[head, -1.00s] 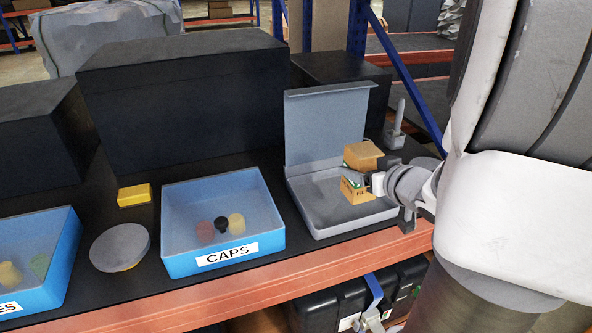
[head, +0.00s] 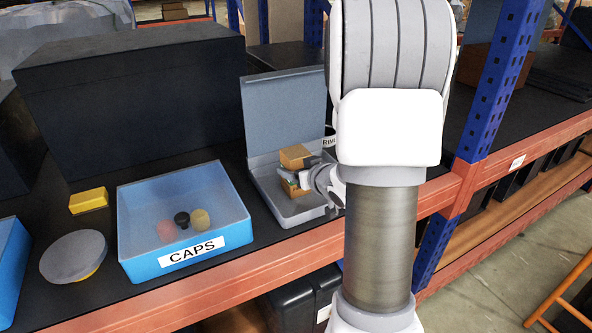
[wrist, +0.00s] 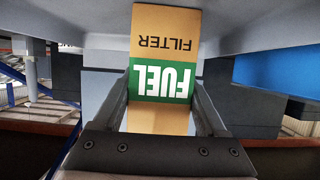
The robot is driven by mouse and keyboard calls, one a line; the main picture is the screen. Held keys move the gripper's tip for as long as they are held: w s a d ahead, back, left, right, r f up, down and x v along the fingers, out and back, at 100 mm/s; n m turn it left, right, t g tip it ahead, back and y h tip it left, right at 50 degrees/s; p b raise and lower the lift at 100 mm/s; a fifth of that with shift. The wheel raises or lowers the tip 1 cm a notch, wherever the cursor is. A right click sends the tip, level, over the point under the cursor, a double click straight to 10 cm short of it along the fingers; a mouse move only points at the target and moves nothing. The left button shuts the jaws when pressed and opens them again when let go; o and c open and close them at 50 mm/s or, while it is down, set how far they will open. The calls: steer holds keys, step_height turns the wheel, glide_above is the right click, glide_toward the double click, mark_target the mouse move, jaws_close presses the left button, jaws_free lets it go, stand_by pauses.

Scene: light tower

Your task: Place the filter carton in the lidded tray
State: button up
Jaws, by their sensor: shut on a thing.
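The filter carton (head: 294,156) is a tan box with a green band; the wrist view shows it close up (wrist: 165,40), reading FUEL FILTER upside down. My gripper (head: 304,179) is shut on it, one finger on each side in the wrist view (wrist: 163,88). The lidded tray (head: 268,180) is shallow and grey, with its lid (head: 283,108) standing open at the back. The carton is within the tray's outline in the head view. I cannot tell whether its base touches the tray floor.
A blue CAPS bin (head: 136,258) with several small caps stands left of the tray. A round grey-topped object (head: 72,255) and a yellow box (head: 88,200) lie further left. A large black box (head: 130,105) stands behind. A blue rack post (head: 495,85) rises at right.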

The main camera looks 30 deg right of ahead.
steer(key=shift+r, duration=0.15)
steer(key=shift+f, duration=0.2)
steer(key=o, duration=1.5)
steer(key=shift+r, duration=0.1)
steer(key=shift+s+r, duration=0.15)
steer(key=shift+r, duration=0.05)
steer(key=p+v, duration=0.1)
steer(key=v, duration=1)
steer(key=shift+s, duration=0.4)
steer(key=shift+p, duration=0.3)
